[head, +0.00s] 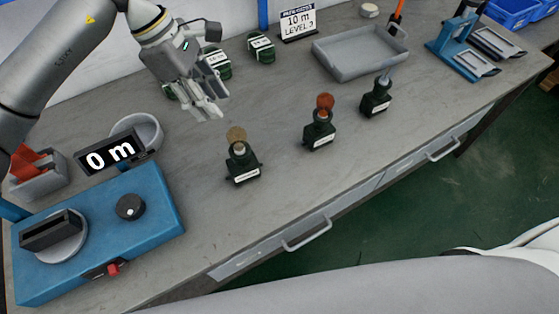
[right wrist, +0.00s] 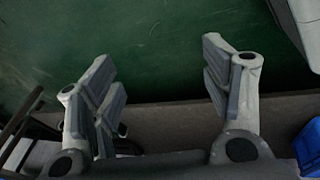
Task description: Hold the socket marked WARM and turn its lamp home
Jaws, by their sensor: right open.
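Three dark green sockets with lamps stand upright in a row on the bench. The left one has an amber lamp (head: 236,134) in its socket (head: 243,165). The middle one has an orange-red lamp (head: 325,102) in its socket (head: 319,133). The right one has a grey lamp (head: 383,78) in its socket (head: 376,101). Their white labels are too small to read, so I cannot tell which is WARM. My left gripper (head: 213,104) is open and empty above the bench, behind and left of the amber lamp. My right gripper (right wrist: 165,95) is open and empty over the floor.
A blue machine (head: 160,215) with a knob and a "0 m" display (head: 110,154) occupies the front left. A grey tray (head: 350,68) and blue stand (head: 455,40) are right. Bench between is clear.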

